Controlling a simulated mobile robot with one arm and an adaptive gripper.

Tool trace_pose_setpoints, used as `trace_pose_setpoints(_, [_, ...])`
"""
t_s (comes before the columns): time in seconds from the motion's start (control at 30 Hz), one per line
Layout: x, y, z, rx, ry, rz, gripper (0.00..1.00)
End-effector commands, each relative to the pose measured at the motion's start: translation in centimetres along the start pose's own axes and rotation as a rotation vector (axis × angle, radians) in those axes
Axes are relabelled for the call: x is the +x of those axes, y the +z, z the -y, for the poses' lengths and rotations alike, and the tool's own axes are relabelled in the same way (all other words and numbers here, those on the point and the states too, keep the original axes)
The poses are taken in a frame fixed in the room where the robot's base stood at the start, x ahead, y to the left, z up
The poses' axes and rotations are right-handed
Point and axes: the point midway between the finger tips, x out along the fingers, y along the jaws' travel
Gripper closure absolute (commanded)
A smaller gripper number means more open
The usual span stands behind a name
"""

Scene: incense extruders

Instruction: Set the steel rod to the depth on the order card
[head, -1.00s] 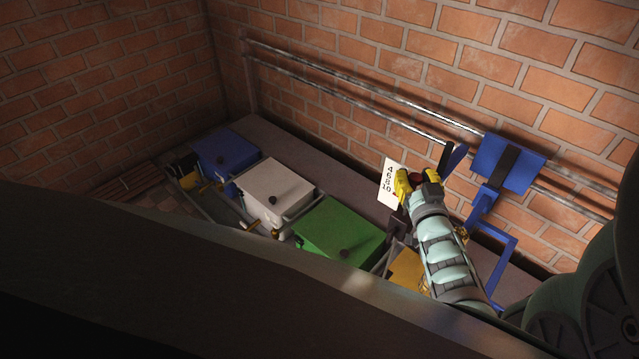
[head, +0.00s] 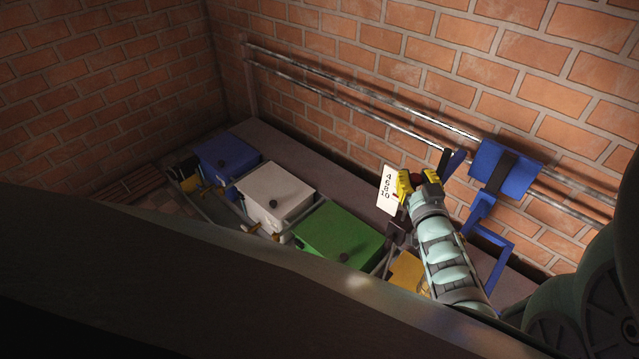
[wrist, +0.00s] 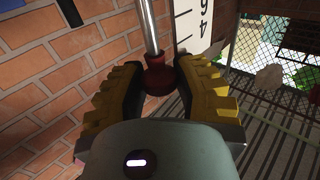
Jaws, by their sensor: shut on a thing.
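The steel rod (wrist: 148,28) shows in the wrist view, running up from a dark red knob (wrist: 157,76). My gripper (head: 418,186) has its yellow fingers shut on that knob, one on each side; it also shows in the wrist view (wrist: 159,85). A white scale plate (head: 387,190) with the numbers 4, 6, 8 and 10 stands just left of my gripper in the head view. The rod's lower end is hidden. I cannot make out an order card.
Blue (head: 227,156), white (head: 283,184) and green (head: 335,232) lidded boxes stand in a row along the wall. A yellow thing (head: 406,270) is below my gripper. A blue plate (head: 500,165) sits on the wall rails to the right. A dark edge covers the foreground.

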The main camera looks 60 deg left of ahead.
Motion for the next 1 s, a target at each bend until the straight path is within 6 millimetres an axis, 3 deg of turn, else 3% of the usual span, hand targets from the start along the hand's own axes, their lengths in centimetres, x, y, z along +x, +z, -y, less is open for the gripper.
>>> trace_pose_setpoints(0.07, [0.0,0.1,0.1,0.000,-0.001,0.001,1.00])
trace_pose_setpoints(0.1, [0.0,0.1,0.1,0.000,-0.001,0.001,0.67])
trace_pose_setpoints(0.4, [0.0,0.1,0.1,0.000,-0.001,0.002,0.37])
trace_pose_setpoints(0.77, [-0.6,0.2,0.0,0.000,0.000,0.003,0.37])
trace_pose_setpoints(1.0, [-3.7,0.3,0.1,0.001,0.000,0.005,0.37])
